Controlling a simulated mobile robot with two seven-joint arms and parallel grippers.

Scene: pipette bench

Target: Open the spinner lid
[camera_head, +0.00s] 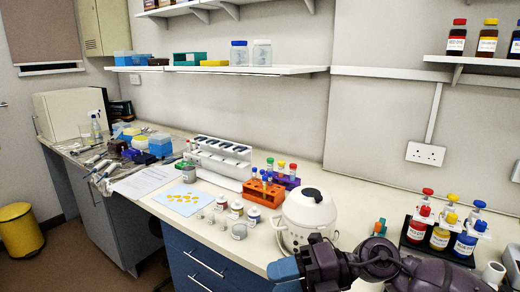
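The spinner (285,236) is a white, rounded machine at the front of the bench. Its pale domed lid (310,208), with a dark knob on top, looks shut down on the body. My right arm comes in from the lower right, dark and purple. My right gripper (289,269), with a light blue tip, is low at the bench's front edge, just in front of the spinner. Whether its fingers are apart is not clear. It overlaps the spinner's lower front in the picture, and I cannot tell whether they touch. My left gripper is not in view.
An orange tube rack (263,192) stands behind left of the spinner. Several small jars (238,210) stand to its left. A black rack (438,243) of red, yellow and blue bottles is at the right.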

